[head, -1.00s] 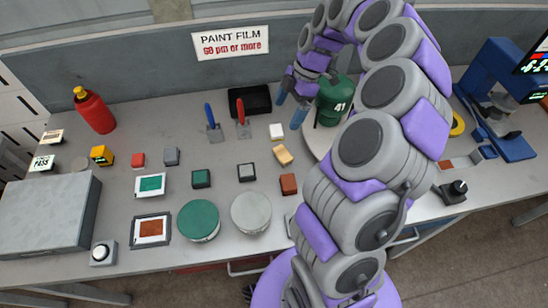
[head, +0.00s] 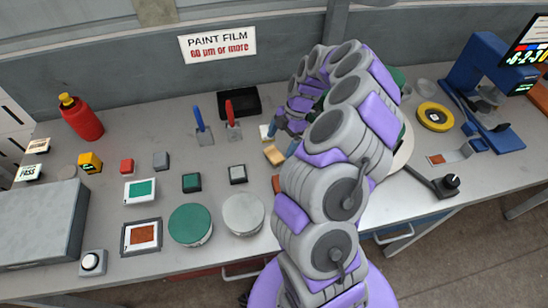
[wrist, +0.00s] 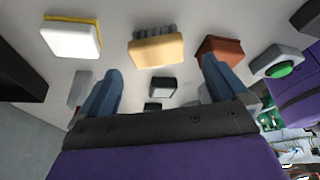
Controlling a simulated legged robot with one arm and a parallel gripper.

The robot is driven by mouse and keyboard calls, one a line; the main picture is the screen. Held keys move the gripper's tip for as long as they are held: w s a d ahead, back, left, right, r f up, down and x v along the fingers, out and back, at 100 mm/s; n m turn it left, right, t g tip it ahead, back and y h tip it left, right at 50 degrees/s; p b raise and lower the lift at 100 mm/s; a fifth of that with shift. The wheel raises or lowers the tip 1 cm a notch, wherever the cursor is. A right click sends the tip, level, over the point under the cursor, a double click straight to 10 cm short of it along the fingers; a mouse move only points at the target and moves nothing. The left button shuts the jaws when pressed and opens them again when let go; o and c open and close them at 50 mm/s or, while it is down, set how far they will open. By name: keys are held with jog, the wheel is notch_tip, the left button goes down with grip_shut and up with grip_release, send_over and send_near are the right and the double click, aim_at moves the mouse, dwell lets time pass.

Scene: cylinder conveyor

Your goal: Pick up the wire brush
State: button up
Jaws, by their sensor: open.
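The wire brush is a tan wooden block (head: 274,156) on the grey bench, just beside my gripper in the head view. In the wrist view the wire brush (wrist: 156,51) shows its wooden face, with grey bristles along its far edge. My gripper (head: 281,138) is open, its blue fingers pointing down near the brush. In the wrist view my gripper (wrist: 162,82) has nothing between its fingers, and the brush appears ahead of the tips, apart from them. My arm hides part of the bench behind it.
A white block with a yellow layer (wrist: 71,39) lies left of the brush, and a red-brown block (wrist: 220,49) lies right of it. A black tray (head: 238,101) and two scrapers (head: 233,131) stand behind. Green and grey discs (head: 191,224) lie nearer the front.

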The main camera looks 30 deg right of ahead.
aim_at(275, 153)
jog(key=shift+w+b+x, duration=0.2)
jog(key=shift+b+x, duration=0.5)
jog(key=shift+x, duration=2.65)
jog(key=shift+r, duration=0.1)
jog(key=c, duration=1)
jog(key=shift+r+p, duration=0.95)
jog(key=shift+r, duration=4.05)
